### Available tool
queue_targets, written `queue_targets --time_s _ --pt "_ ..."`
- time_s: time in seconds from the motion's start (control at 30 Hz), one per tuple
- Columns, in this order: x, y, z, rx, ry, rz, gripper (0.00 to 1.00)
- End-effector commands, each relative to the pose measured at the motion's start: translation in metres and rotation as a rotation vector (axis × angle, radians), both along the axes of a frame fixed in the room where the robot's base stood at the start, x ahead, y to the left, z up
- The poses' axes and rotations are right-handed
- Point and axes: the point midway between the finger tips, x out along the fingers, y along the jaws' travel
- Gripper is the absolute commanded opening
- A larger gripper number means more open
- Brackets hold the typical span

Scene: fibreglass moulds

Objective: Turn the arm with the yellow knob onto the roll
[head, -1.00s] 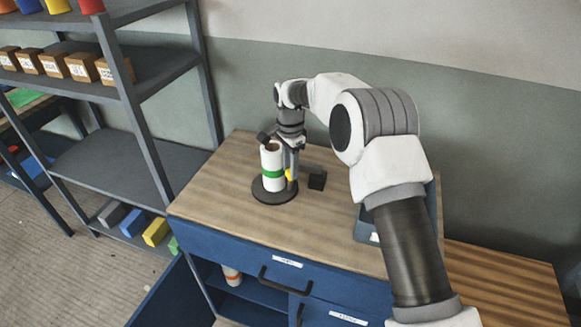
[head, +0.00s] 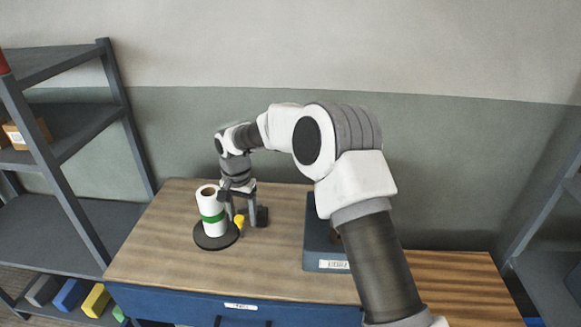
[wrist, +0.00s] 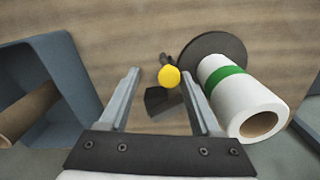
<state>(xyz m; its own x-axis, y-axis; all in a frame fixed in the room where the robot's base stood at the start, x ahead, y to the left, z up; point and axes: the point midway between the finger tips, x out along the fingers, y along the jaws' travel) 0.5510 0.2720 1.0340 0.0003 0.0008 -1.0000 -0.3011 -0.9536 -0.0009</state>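The roll (head: 214,228), white with a green band, stands upright on a round dark base (head: 201,242) at the left of the wooden top; the wrist view shows the roll too (wrist: 239,102). The yellow knob (head: 239,221) is just right of the roll, apart from it. In the wrist view the knob (wrist: 169,76) appears between my fingertips, with dark parts of its arm (wrist: 163,98) around it; how they join is unclear. My gripper (wrist: 160,78) is open, pointing down over the knob, and no grip on it shows.
A blue-grey bin (head: 325,257) with a label stands to the right on the bench top; in the wrist view a brown tube (wrist: 28,110) lies in it. Shelves (head: 75,140) stand at the left. The bench top (head: 160,268) in front is clear.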

Motion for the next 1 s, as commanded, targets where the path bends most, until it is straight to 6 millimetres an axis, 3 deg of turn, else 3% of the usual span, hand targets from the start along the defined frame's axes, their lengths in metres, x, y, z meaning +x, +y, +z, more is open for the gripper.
queue_targets --time_s 0.4,1.0 --pt "-0.002 -0.043 0.009 0.001 -0.005 0.411 0.64" --pt "-0.002 -0.041 0.130 -0.001 -0.005 0.403 0.64"
